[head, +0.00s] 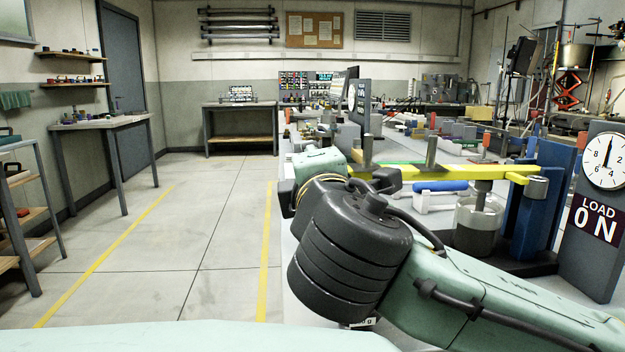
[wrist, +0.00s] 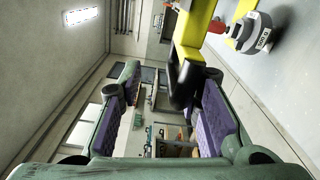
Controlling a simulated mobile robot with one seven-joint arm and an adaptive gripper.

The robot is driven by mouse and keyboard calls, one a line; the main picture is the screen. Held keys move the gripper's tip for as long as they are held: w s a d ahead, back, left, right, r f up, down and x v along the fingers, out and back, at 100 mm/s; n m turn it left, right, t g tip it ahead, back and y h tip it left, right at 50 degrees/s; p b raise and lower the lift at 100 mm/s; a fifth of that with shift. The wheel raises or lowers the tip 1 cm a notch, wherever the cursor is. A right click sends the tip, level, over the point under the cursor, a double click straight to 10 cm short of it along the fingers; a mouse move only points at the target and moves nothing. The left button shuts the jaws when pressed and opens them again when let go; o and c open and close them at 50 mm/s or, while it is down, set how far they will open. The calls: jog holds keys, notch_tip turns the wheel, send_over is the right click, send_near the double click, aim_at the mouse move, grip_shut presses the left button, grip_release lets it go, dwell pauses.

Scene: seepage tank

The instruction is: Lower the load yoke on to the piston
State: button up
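The load yoke (head: 455,172), a yellow bar, lies nearly level across the bench in the head view. Its right end meets a silver collar beside a blue post. The piston (head: 482,196) is a short metal rod under the yoke, above a grey cylinder (head: 473,232); I cannot tell whether it touches. In the wrist view the yoke (wrist: 195,30) comes in from the top and ends in a black handle (wrist: 187,85). My gripper (wrist: 165,112) has its purple-padded fingers wide apart, with the handle close to the right finger. In the head view the gripper is mostly hidden.
The floor to the left (head: 215,220) is clear.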

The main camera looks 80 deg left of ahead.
notch_tip(320, 180, up, 8)
jog(key=shift+f, duration=0.1)
jog(key=shift+d, duration=0.15)
